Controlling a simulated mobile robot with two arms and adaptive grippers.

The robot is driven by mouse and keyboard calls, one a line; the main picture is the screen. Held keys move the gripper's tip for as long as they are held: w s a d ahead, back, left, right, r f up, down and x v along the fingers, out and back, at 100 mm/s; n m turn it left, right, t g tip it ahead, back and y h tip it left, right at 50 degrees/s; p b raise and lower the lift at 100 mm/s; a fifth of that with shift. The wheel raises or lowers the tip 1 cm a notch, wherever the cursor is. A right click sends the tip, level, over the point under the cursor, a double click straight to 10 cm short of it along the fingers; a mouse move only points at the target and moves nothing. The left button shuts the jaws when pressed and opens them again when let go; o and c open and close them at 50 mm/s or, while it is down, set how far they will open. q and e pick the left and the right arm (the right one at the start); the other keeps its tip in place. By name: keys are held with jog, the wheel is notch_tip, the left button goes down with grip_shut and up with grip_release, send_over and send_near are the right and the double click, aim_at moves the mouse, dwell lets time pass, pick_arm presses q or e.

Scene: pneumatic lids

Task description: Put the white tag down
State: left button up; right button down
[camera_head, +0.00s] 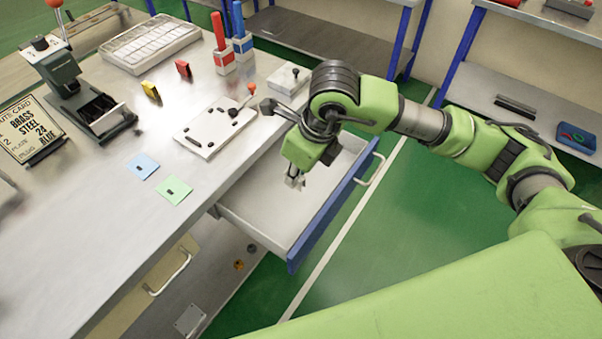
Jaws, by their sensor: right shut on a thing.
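My right gripper (295,179) points down over the open drawer (262,212), near its inner middle. It is shut on a small pale thing, which I take for the white tag; the fingers hide most of it. I cannot tell whether it touches the drawer floor. My left gripper is not in view.
The drawer has a blue front (335,205) and looks otherwise empty. On the metal workbench (70,228) lie a blue card (142,166) and a green card (173,190). A white plate with a lever (213,128), a lever press (75,85) and red and blue holders stand behind.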

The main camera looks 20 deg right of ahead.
jog(key=w+d+f, duration=0.1)
jog(key=w+f, duration=0.1)
jog(key=f, duration=0.1)
jog(key=w+d+f+p, duration=0.1)
jog(key=w+f, duration=0.1)
jog(key=shift+d+f, duration=0.2)
jog(key=shift+d, duration=0.15)
jog(key=f, duration=0.4)
jog(key=shift+w+d, duration=0.25)
jog(key=shift+w, duration=0.15)
jog(key=shift+f, duration=0.1)
jog(key=c, duration=2)
grip_release()
jog(key=shift+c, duration=0.2)
